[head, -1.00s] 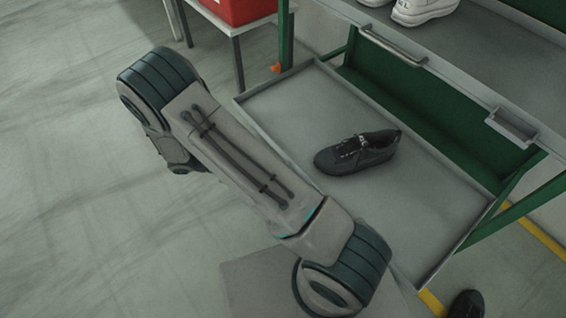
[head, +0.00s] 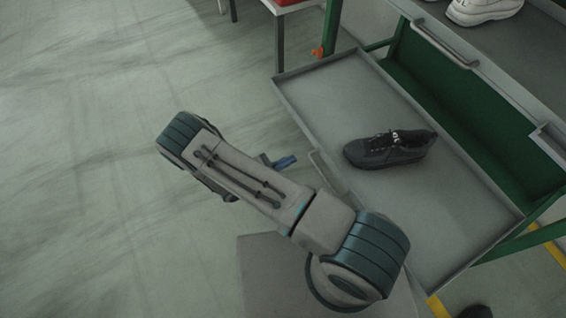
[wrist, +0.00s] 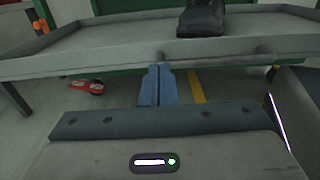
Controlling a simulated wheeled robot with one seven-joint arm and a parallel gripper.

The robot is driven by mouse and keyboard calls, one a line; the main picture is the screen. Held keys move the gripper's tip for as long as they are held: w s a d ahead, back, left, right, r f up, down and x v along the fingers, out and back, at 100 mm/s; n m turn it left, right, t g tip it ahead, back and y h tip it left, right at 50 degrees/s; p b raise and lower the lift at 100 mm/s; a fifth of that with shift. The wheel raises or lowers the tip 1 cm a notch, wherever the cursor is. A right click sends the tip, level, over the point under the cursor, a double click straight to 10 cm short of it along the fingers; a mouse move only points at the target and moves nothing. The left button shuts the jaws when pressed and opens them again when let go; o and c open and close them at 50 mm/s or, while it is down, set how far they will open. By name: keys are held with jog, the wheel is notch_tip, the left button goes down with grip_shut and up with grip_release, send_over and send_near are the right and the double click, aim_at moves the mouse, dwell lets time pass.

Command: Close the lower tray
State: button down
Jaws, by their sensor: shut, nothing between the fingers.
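The lower tray (head: 330,95) is a shallow grey tray standing pulled out from the green frame. A black shoe (head: 390,149) lies on it, and part of that shoe shows in the wrist view (wrist: 200,18). The tray's bar handle (head: 326,172) is on its near side; in the wrist view the handle (wrist: 222,56) runs across just beyond the fingers. My gripper (head: 286,161) is outside the tray, close to the handle, and partly hidden by my arm. Its blue fingers (wrist: 158,72) are together and empty, pointing at the tray front; I cannot tell whether they touch it.
The upper tray with its handle (head: 445,44) and a white shoe (head: 484,10) is above and behind. An orange piece (head: 317,52) sits at the frame's post. A red and white object (wrist: 87,86) lies on the floor. Floor at the left is clear.

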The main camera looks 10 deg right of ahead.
aim_at(320, 146)
jog(key=b+x, duration=0.2)
jog(key=x, duration=0.6)
jog(key=shift+w+d+f, duration=0.1)
jog(key=shift+w+d, duration=0.05)
jog(key=shift+d, duration=0.25)
jog(key=shift+w+d, duration=0.1)
jog(key=shift+d, duration=0.15)
